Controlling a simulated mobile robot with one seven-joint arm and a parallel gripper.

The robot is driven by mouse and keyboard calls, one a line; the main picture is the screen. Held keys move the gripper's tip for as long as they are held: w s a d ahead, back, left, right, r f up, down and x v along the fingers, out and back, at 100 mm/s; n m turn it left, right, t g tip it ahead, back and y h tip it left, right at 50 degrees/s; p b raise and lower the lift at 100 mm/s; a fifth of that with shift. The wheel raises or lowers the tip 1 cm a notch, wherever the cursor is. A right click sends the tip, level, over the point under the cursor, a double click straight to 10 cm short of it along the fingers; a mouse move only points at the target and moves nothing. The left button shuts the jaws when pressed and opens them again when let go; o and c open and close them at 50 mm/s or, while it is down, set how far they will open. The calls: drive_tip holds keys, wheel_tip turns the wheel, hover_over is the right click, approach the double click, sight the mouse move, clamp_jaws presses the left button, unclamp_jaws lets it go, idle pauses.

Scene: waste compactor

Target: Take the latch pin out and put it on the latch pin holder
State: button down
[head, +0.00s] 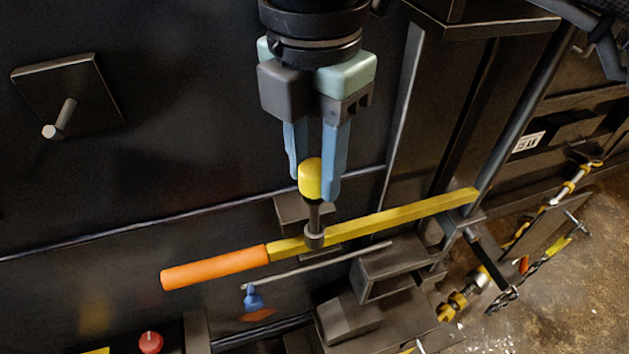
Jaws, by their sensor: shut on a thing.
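The latch pin (310,179) has a yellow knob on a dark shaft with a collar at its lower end. It stands roughly upright at the yellow latch bar (385,222), which has an orange handle (214,270). My gripper (318,178) points down from above, its blue fingers shut on the yellow knob. The collar is at the bar; how deep the shaft sits in it is hidden. A square plate with a protruding grey peg (60,118), likely the latch pin holder, is on the dark wall at upper left, apart from my gripper.
A red button (150,342) is at the lower left. A thin rod with a blue end (253,299) and dark metal blocks (385,268) lie below the bar. A vertical frame and pipe stand right. The wall between gripper and peg looks clear.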

drive_tip(key=shift+r+p, duration=1.65)
drive_tip(key=shift+r, duration=1.1)
drive_tip(key=shift+f, duration=0.1)
